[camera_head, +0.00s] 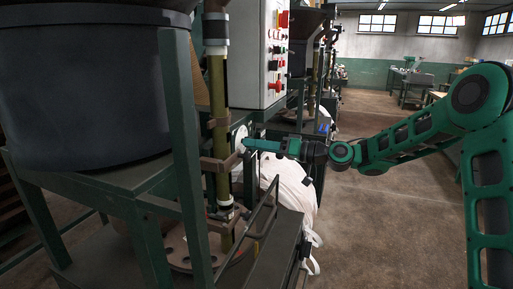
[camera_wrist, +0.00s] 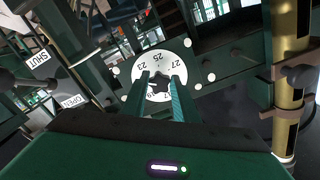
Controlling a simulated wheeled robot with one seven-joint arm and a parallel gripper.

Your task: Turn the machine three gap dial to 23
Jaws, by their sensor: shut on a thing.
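The gap dial (camera_wrist: 158,58) is a round white disc with black numbers in the wrist view. 25 stands near its top, with 27 to the right and lower numbers to the left; some figures are partly hidden by my fingers. My gripper (camera_wrist: 160,82) has its two green fingers over the dial face, shut on the dark knob at its middle. In the head view, the dial (camera_head: 241,134) shows as a pale disc beside the brass pipe, and my gripper (camera_head: 256,145) reaches it from the right. No machine number is readable.
A brass pipe (camera_head: 217,95) with brackets stands close left of the dial. A control box (camera_head: 250,55) with red buttons is above. A white bulk bag (camera_head: 290,185) hangs below my wrist. SHUT (camera_wrist: 42,57) and OPEN (camera_wrist: 70,101) labels show at left. Floor to the right is clear.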

